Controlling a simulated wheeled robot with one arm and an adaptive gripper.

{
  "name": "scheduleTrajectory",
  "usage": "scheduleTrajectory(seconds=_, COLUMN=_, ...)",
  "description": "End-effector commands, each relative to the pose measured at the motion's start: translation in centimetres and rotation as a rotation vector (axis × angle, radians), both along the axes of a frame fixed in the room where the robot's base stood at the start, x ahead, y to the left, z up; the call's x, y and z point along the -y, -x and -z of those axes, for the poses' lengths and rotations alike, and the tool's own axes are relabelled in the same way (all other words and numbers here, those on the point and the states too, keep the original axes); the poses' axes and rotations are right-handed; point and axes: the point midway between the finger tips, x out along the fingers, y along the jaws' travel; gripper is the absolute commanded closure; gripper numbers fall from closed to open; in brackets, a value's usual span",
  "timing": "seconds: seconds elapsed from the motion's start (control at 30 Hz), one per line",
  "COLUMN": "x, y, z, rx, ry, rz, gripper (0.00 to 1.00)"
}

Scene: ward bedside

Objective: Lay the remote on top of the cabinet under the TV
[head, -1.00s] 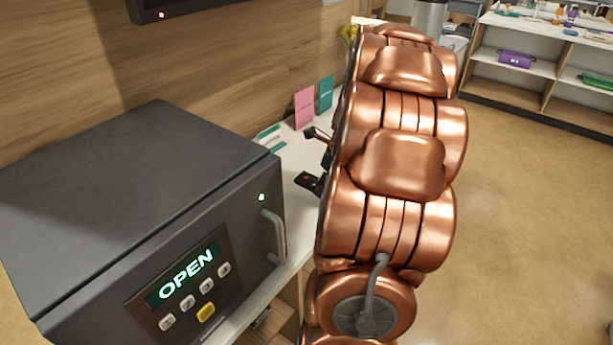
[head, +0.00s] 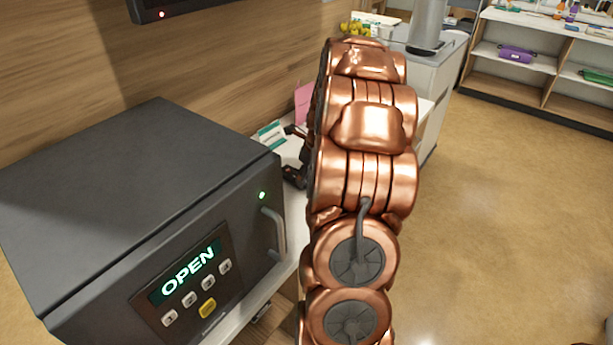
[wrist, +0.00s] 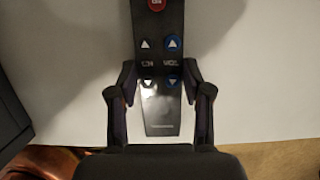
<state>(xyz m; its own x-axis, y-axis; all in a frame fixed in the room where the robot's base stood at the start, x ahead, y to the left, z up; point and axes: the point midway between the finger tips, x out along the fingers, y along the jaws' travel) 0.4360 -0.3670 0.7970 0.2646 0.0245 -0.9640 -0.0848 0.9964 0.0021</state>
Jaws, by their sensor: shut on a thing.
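The remote (wrist: 160,60) is dark grey, with a red button, a blue button and white arrow keys. In the wrist view my gripper (wrist: 159,82) is shut on it, one finger on each side near its lower end. The remote is over the cabinet's white top (wrist: 255,85), with a soft shadow beside it; I cannot tell if it touches. In the head view my arm hides most of the gripper (head: 294,160). The cabinet top (head: 290,150) shows in a strip between the safe and my arm. The TV's lower edge (head: 185,10) is above.
A dark safe (head: 140,190) with an OPEN display takes up the cabinet's near part. A pink card (head: 303,100) and a white-and-teal box (head: 270,135) stand near the wall. A counter with yellow flowers (head: 355,28) is behind.

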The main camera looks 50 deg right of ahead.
Motion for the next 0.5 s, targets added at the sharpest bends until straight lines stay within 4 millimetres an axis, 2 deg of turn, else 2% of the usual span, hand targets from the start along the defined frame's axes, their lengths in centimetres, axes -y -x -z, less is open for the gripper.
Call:
scheduleTrajectory(seconds=0.4, x=0.01, y=-0.01, z=0.61, rx=0.0, ry=0.001, rz=-0.001, gripper=0.95)
scheduleTrajectory(seconds=0.43, x=0.01, y=-0.01, z=0.66, rx=0.0, ry=0.001, rz=-0.001, gripper=0.5)
scheduleTrajectory(seconds=0.5, x=0.02, y=-0.02, z=0.64, rx=0.001, ry=0.001, rz=-0.002, gripper=0.43)
